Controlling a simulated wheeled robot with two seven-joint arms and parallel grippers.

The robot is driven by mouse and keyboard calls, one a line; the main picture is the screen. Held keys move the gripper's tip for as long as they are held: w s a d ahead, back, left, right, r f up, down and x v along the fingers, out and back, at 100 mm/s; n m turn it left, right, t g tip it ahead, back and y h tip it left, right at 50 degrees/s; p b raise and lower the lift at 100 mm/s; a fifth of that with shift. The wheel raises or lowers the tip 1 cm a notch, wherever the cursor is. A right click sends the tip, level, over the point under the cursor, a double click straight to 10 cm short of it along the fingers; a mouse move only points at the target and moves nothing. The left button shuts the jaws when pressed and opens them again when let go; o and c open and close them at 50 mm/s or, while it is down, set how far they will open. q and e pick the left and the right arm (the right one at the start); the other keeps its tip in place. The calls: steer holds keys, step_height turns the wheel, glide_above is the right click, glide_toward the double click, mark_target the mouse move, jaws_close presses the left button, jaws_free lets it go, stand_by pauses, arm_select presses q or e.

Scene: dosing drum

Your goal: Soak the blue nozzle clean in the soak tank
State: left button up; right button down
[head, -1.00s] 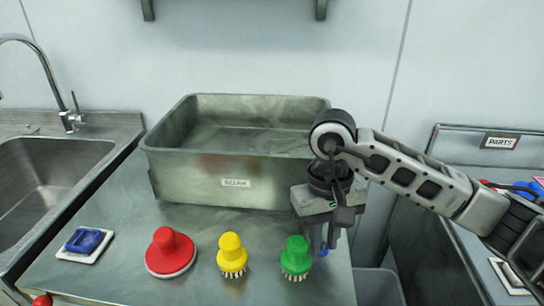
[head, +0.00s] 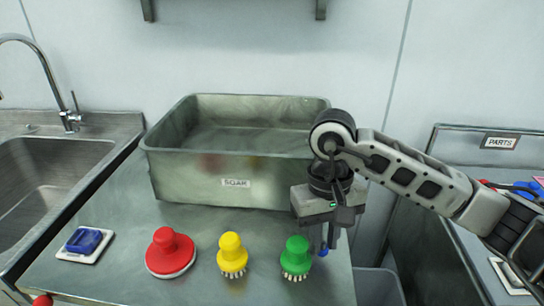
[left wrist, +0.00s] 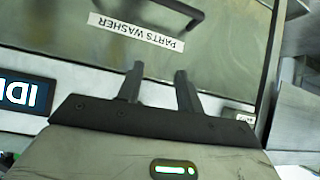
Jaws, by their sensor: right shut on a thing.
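The soak tank (head: 185,178) is a grey metal basin labelled SOAK, at the back of the steel counter. It holds cloudy liquid. My right gripper (head: 328,246) points down in front of the tank's right front corner, outside the tank. It is shut on a small blue thing (head: 323,251), seemingly the blue nozzle, mostly hidden behind the fingers and a green brush. My left gripper (left wrist: 158,84) shows only in the left wrist view. Its two fingers are apart with nothing between them, in front of a panel labelled PARTS WASHER (left wrist: 135,31).
A red-handled scrubber (head: 167,250), a yellow brush (head: 232,254) and a green brush (head: 296,257) stand along the counter front. A blue block (head: 84,240) lies on a white pad at left. A sink (head: 40,185) is far left. A PARTS-labelled area (head: 499,142) is at right.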

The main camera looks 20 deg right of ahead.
steer(key=shift+r+p, duration=0.35)
steer(key=shift+r, duration=0.25)
steer(key=shift+r+p, duration=1.1)
steer(key=shift+r, duration=1.25)
steer(key=shift+r+p, duration=1)
steer(key=shift+r, duration=0.65)
step_height(320, 180, up, 8)
glide_above(324, 242)
steer(key=shift+r, duration=0.1)
step_height(324, 242, up, 4)
stand_by(0.5)
